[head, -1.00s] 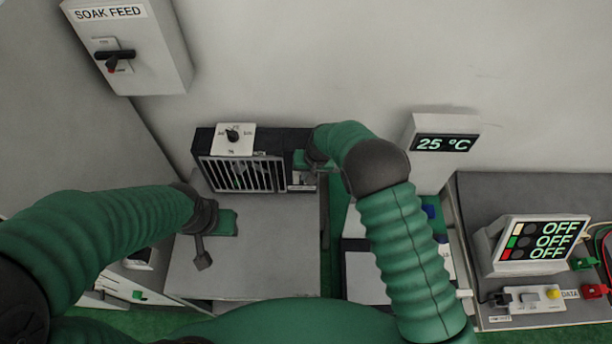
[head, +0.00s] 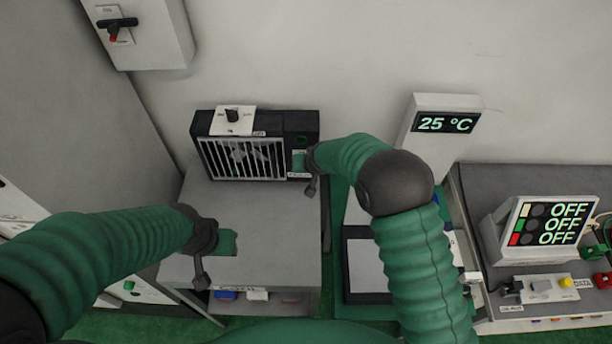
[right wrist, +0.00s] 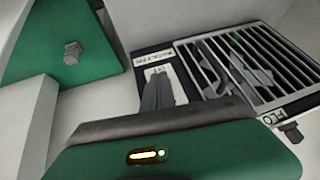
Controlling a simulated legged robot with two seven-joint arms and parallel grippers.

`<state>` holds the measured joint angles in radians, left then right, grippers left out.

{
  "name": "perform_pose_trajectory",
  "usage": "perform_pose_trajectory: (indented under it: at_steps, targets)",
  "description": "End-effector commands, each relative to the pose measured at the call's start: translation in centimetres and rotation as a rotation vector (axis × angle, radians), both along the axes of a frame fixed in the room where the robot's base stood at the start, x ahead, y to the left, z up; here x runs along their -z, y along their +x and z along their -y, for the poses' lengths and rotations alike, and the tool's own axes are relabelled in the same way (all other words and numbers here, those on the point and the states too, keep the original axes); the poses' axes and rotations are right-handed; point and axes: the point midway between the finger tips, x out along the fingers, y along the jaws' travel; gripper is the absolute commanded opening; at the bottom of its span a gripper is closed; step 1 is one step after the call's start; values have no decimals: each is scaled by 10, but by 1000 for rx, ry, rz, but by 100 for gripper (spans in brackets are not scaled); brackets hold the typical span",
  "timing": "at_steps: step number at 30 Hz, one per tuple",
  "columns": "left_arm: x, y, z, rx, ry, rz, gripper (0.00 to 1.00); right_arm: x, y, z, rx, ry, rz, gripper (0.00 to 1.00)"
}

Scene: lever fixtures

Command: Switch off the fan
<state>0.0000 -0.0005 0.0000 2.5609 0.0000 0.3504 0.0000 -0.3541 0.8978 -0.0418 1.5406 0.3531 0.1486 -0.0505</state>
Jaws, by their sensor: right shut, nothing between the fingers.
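The fan (head: 245,157) is a black box with a pale slatted front grille, standing at the back of a grey cabinet top. A black knob (head: 232,116) sits on a white plate on top of it; its setting is too small to read. The fan's right front panel carries a dark green round spot (head: 301,140) and a white label. My right gripper (head: 298,162) is at this panel, shut and empty. In the right wrist view its fingertips (right wrist: 158,92) overlap the label beside the grille (right wrist: 250,65); contact is unclear. My left gripper (head: 227,242) hovers over the cabinet top; its jaws are unclear.
The grey cabinet top (head: 270,215) is otherwise clear. A 25 °C display (head: 445,123) stands right of the fan. Farther right, a panel reading OFF (head: 550,222) stands on a bench. A wall box with a switch (head: 118,28) is at upper left.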

Motion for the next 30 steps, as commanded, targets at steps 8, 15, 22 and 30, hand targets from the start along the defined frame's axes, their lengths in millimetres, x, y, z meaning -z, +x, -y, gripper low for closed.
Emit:
perform_pose_trajectory:
  at_steps: [8, 15, 22, 30]
  targets:
    - [13, 1, 0, 0, 0, 1, 40, 9, -5, 1, 1, -1, -2, 0]
    - [12, 1, 0, 0, 0, 1, 40, 7, -6, 0, 0, -1, -1, 0]
    - [10, 1, 0, 0, 0, 1, 40, 3, 5, 1, 0, -1, -2, 0]
    - [10, 1, 0, 0, 0, 1, 40, 1, 9, 1, 0, -1, -3, 0]
